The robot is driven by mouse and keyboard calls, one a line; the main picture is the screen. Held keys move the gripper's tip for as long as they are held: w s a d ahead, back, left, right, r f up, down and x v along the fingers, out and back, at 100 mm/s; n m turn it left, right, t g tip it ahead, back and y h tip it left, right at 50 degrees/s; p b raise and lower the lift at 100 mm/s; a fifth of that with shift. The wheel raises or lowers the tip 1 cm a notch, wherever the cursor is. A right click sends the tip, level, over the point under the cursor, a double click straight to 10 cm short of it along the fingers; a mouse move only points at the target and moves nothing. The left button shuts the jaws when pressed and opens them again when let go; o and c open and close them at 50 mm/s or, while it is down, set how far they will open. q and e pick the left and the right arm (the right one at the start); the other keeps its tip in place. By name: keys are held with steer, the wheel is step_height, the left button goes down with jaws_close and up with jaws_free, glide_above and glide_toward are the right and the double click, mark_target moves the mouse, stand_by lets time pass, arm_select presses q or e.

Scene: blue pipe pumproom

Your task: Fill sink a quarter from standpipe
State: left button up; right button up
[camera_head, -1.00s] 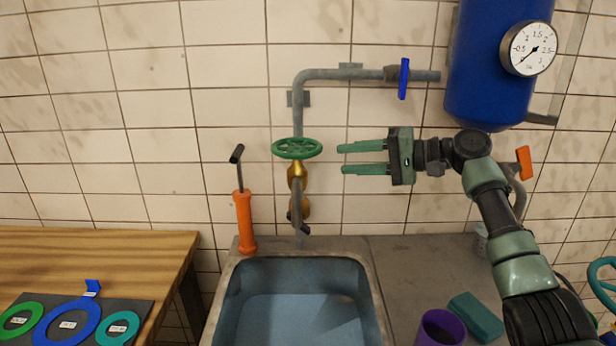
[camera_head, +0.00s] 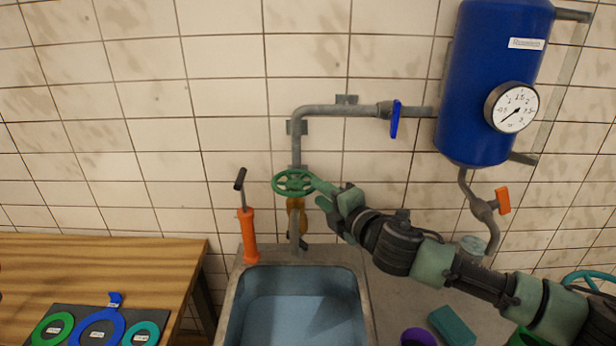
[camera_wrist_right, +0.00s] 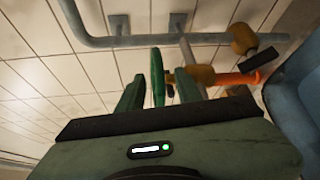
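The standpipe (camera_head: 297,148) runs down the tiled wall behind the sink (camera_head: 232,304). It carries a green handwheel (camera_head: 292,182) above a brass valve body. The spout ends over the sink's back edge. The basin is bluish inside; I cannot tell whether it holds water. My right gripper (camera_head: 319,193) is at the right side of the green handwheel. In the right wrist view the handwheel (camera_wrist_right: 157,72) stands edge-on between the two green fingers, with a gap on each side. The gripper is open around the rim.
A blue-handled valve (camera_head: 395,119) sits on the pipe towards a blue tank (camera_head: 484,95) with a gauge (camera_head: 512,107). An orange hand pump (camera_head: 248,235) stands left of the standpipe. A purple cup (camera_head: 418,338) and a teal block (camera_head: 452,326) lie right of the sink.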

mark_target(307, 184)
steer(key=p+x, duration=0.1)
steer(key=x, duration=0.6)
steer(key=shift+d+p, duration=0.1)
steer(key=shift+p, duration=0.2)
jaws_close()
